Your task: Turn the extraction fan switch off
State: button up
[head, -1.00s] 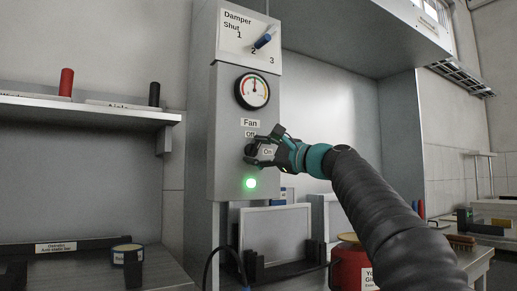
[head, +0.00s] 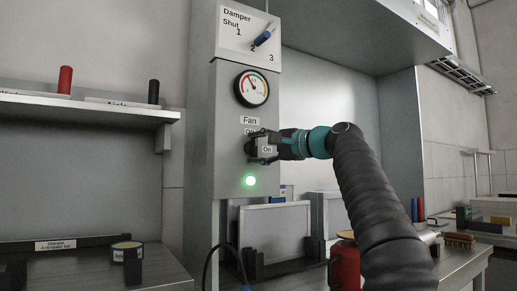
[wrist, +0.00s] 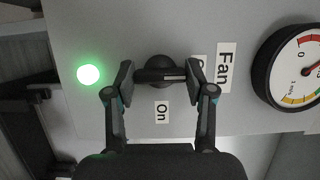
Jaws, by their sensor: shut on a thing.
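The fan switch (wrist: 153,75) is a black rotary knob with a white mark, on a grey panel. In the wrist view its mark points towards the partly covered Off label (wrist: 198,62), away from the On label (wrist: 162,111). My gripper (wrist: 161,80) is shut on the knob, one finger at each end of it. In the head view my gripper (head: 258,147) covers most of the switch. The green lamp (head: 249,181) below the switch is lit; it also shows in the wrist view (wrist: 88,75).
A round gauge (head: 252,90) and a blue-handled damper switch (head: 263,39) sit above on the panel. A shelf (head: 80,108) with red and black cylinders is at left. A red container (head: 345,268) stands on the bench below my arm.

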jog(key=shift+f, duration=0.1)
dwell(0.4)
jog(key=o, duration=1.2)
jog(key=shift+c, duration=0.2)
jog(key=shift+d, duration=0.1)
jog(key=shift+v, duration=0.95)
jog(key=v, duration=1)
